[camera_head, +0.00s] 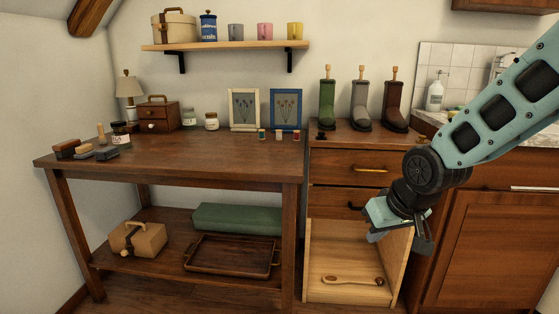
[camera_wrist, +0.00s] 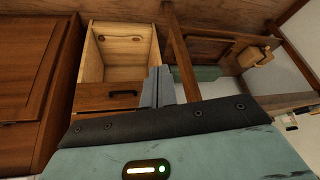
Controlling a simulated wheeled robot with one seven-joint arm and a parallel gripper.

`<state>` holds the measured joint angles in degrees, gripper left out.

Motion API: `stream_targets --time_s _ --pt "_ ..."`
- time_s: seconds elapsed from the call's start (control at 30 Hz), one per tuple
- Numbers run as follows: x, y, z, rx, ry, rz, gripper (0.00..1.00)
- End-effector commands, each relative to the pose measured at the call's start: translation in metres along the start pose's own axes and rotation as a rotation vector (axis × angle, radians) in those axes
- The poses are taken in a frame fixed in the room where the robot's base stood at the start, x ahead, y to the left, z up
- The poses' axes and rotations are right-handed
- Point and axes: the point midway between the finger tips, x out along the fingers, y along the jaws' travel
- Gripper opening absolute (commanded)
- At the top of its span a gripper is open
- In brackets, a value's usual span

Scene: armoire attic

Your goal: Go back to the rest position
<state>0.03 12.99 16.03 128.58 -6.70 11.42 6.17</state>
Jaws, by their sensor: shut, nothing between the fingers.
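My gripper (camera_head: 377,236) hangs at the end of my teal arm on the right side of the head view, in front of the drawer unit. In the wrist view its two grey fingers (camera_wrist: 157,88) are together with nothing between them. A low compartment (camera_head: 347,294) of pale wood stands open below and to the left of the gripper. A wooden ladle-like utensil (camera_head: 350,281) lies inside it. The open compartment also shows in the wrist view (camera_wrist: 122,68), beyond the fingers. The gripper appears clear of it.
A dark wood table (camera_head: 190,158) stands left, carrying brushes, jars and two framed pictures. A wooden tray (camera_head: 230,257) and tan case (camera_head: 138,240) lie on its lower shelf. Several boots (camera_head: 361,105) stand on the drawer unit. A cabinet (camera_head: 487,240) is close on the right.

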Motion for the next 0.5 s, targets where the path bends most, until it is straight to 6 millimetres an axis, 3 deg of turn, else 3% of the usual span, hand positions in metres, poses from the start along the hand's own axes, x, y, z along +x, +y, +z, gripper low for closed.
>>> stream_targets --time_s 0.03,0.2,0.33,0.5 --pt "-0.013 -0.030 0.023 -0.052 -0.051 -0.022 0.00" --pt "-0.050 -0.091 0.101 -0.190 -0.220 -0.069 0.00" --pt "-0.074 -0.115 0.152 -0.278 -0.323 -0.089 0.00" --pt "-0.103 -0.130 0.212 -0.381 -0.438 -0.104 0.00"
